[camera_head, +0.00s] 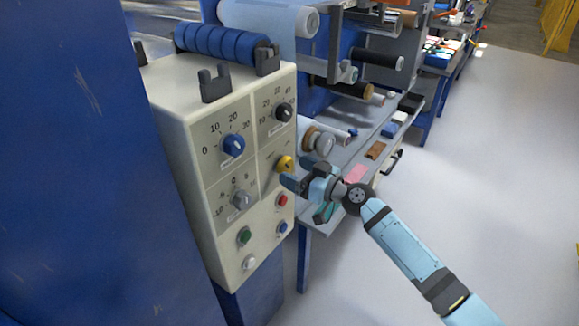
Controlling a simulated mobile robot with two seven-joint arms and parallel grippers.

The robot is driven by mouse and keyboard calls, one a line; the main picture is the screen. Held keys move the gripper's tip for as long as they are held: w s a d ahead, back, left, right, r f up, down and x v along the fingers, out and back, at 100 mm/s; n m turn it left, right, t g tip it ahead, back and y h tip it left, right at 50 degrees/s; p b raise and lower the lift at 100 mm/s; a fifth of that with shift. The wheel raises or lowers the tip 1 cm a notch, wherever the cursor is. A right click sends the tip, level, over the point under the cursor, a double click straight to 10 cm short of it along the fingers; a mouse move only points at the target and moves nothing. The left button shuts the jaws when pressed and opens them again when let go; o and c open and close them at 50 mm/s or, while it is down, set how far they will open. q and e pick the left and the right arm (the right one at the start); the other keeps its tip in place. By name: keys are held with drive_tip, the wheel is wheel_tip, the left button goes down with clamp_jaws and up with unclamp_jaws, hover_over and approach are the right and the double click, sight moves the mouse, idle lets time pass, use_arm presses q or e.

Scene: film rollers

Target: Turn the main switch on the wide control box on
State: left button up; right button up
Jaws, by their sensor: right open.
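The wide control box (181,141) is cream-coloured and carries several knobs and buttons on its front panel. A yellow rotary knob (285,163), which looks like the main switch, sits at the panel's right side, above a red button (281,200). Its label is too small to read, and I cannot tell its setting. My right gripper (297,174) is open and empty. I cannot tell whether a fingertip touches the knob or the panel. My left gripper is not in view.
A blue dial (232,146), a black dial (284,112) and a grey dial (240,200) share the panel. A blue roller (222,43) rests in holders on top. Behind is a grey bench (337,207) with film rolls above. Open floor lies at right.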

drive_tip(key=shift+x, duration=1.3)
drive_tip(key=c, duration=0.9)
drive_tip(key=shift+c, duration=0.2)
